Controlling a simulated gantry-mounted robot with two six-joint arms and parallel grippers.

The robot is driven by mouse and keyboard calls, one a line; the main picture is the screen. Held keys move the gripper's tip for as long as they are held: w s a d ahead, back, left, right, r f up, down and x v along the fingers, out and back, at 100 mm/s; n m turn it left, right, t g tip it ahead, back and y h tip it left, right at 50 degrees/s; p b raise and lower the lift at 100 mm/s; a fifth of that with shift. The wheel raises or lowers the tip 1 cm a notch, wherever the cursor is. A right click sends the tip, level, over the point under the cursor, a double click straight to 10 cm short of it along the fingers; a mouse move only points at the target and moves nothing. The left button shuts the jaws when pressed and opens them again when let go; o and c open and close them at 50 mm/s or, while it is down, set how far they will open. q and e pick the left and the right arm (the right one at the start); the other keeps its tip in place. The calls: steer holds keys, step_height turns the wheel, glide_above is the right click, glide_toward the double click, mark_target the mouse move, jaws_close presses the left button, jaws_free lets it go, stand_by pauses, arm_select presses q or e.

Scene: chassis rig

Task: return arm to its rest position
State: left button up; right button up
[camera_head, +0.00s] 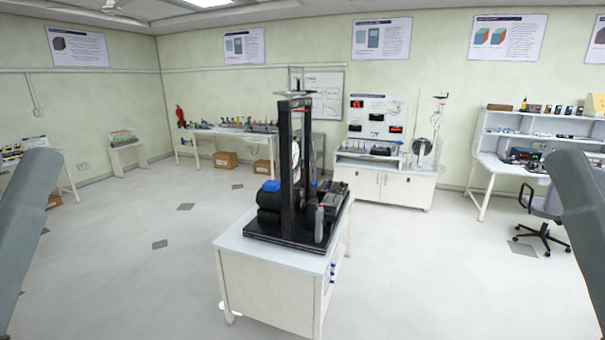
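My two grey arms show only as links. One is at the left edge and the other at the right edge of the head view. Neither gripper is in view, so I cannot see their fingers or whether they hold anything. A black rig (290,190) with two tall uprights stands on a white bench (270,285) in the middle of the room, apart from both visible arm links. The rig carries a dark cylinder with a blue top (271,186) on its left side.
The grey floor (130,270) around the bench is open. A long table (225,131) and a white cabinet (384,181) stand along the back wall. A desk (505,167) and an office chair (543,208) stand at the right.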

arm_select(q)
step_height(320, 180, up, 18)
steer(key=p, duration=1.4)
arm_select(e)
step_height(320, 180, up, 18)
